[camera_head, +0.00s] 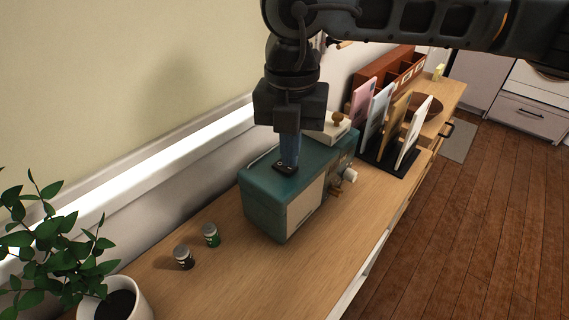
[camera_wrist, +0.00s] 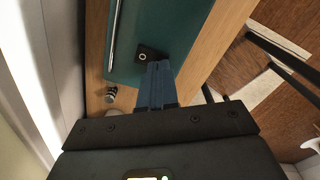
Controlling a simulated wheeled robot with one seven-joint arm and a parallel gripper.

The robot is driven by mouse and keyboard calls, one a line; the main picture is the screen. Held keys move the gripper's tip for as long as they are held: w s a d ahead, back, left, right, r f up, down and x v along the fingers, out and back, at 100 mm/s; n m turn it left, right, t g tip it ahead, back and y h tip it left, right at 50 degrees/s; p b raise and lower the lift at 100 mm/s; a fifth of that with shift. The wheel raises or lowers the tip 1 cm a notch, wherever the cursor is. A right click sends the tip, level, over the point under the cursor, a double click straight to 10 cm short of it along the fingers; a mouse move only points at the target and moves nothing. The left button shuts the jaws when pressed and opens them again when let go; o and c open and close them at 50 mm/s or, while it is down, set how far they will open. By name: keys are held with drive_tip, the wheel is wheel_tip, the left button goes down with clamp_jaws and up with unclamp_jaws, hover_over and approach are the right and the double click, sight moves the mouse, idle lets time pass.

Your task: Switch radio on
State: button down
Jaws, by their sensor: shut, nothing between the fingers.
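The teal radio (camera_head: 262,195) stands on the wooden counter, with a pale front panel and a white knob (camera_head: 349,176) on its right part. A small black square switch (camera_head: 284,169) sits on its top. In the wrist view the switch (camera_wrist: 143,56) shows a light ring on the teal top (camera_wrist: 165,22). My gripper (camera_head: 288,164) points down over the radio with its blue fingers shut and empty. The fingertips (camera_wrist: 158,65) are at the switch's edge and partly cover it. I cannot tell whether they touch it.
Two small jars (camera_head: 211,236) (camera_head: 184,258) and a potted plant (camera_head: 115,300) stand left of the radio. A black rack (camera_head: 376,158) with several upright boards stands to its right. A wall runs behind. The counter in front of the jars is clear.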

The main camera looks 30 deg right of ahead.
drive_tip(key=shift+f+b, duration=0.75)
idle(0.3)
drive_tip(key=shift+r, duration=0.1)
drive_tip(key=shift+r+p, duration=1.25)
drive_tip(key=shift+r, duration=2.15)
